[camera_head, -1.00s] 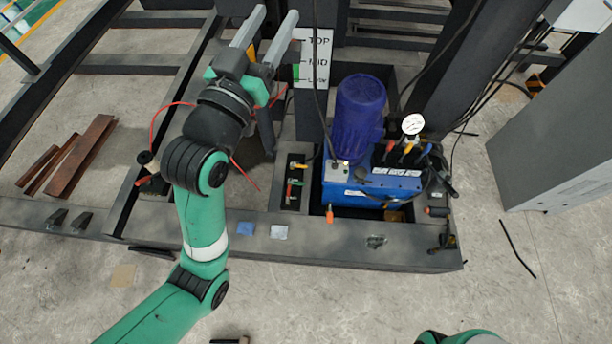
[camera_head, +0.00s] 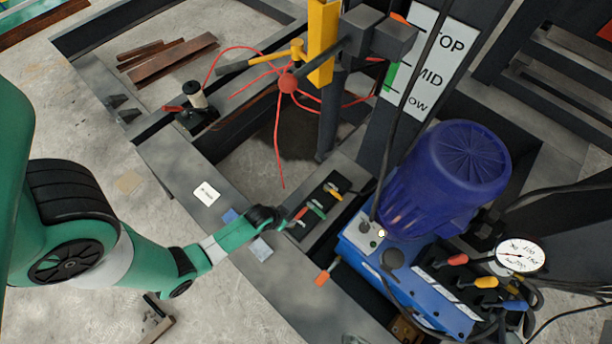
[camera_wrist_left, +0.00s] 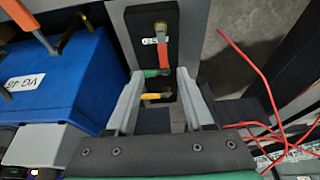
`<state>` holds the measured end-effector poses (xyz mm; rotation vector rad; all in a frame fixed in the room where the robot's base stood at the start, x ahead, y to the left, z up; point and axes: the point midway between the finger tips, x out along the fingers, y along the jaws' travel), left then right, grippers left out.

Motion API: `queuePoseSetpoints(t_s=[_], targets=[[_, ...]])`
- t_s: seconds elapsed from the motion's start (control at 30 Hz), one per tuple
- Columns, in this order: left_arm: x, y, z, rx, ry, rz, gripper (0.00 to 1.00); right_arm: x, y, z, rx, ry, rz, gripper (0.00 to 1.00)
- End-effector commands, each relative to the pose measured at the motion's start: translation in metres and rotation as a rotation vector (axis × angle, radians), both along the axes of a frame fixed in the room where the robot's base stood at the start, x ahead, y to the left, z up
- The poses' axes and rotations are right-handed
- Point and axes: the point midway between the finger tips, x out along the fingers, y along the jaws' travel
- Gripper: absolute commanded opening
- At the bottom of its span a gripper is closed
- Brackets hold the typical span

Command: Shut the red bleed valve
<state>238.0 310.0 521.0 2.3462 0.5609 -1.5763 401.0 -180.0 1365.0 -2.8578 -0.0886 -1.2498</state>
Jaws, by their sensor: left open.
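The red valve handle (camera_head: 299,214) is on the dark valve panel (camera_head: 310,232), at its end nearest the front beam. The green handle (camera_head: 317,210) and yellow handle (camera_head: 333,192) follow it. In the left wrist view the red handle (camera_wrist_left: 164,56) runs lengthwise, across the direction of the other two, with a white tag beside it. My left gripper (camera_wrist_left: 160,71) is open and empty there, its grey fingertips either side of the green handle in the picture; contact cannot be told. In the head view my left arm's dark end (camera_head: 266,217) is beside the panel; its fingers are not clear.
The blue power unit (camera_head: 358,243) with its motor (camera_head: 445,175) and gauge (camera_head: 520,254) stands right of the panel. Red hoses (camera_head: 278,140) and a yellow post (camera_head: 323,42) are behind. An orange-tipped lever (camera_head: 322,278) sticks out in front.

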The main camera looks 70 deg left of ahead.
Motion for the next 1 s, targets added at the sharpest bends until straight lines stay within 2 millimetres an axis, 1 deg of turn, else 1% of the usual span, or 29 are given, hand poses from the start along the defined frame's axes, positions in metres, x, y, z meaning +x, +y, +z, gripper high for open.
queuePoseSetpoints(t_s=[0.03,0.17,0.27,0.37,0.6,0.7,0.83,1.0], targets=[[-0.002,0.001,-0.010,-0.001,0.002,0.009,0.53,0.000,0.000,-0.009,0.000,-0.001,0.000,0.50],[-0.001,0.003,-0.007,0.001,-0.002,0.014,0.53,0.000,0.000,-0.007,0.000,-0.001,0.000,0.50],[0.001,0.004,-0.011,0.001,-0.003,0.013,0.53,0.000,0.000,-0.011,0.000,-0.001,0.000,0.50],[0.005,0.006,-0.026,0.001,-0.001,0.013,0.53,0.000,0.000,-0.022,0.000,-0.001,0.000,0.50],[0.024,0.016,-0.078,0.001,-0.004,0.013,0.53,0.000,0.000,-0.065,0.000,0.000,0.000,0.50],[0.030,0.019,-0.096,0.001,-0.003,0.013,0.53,0.000,0.000,-0.079,0.000,0.000,0.000,0.50],[0.037,0.023,-0.110,0.002,-0.005,0.013,0.53,0.000,0.000,-0.091,0.000,0.000,0.000,0.50],[0.040,0.024,-0.113,0.001,-0.004,0.012,0.53,0.000,0.000,-0.093,0.000,0.000,0.000,0.50]])
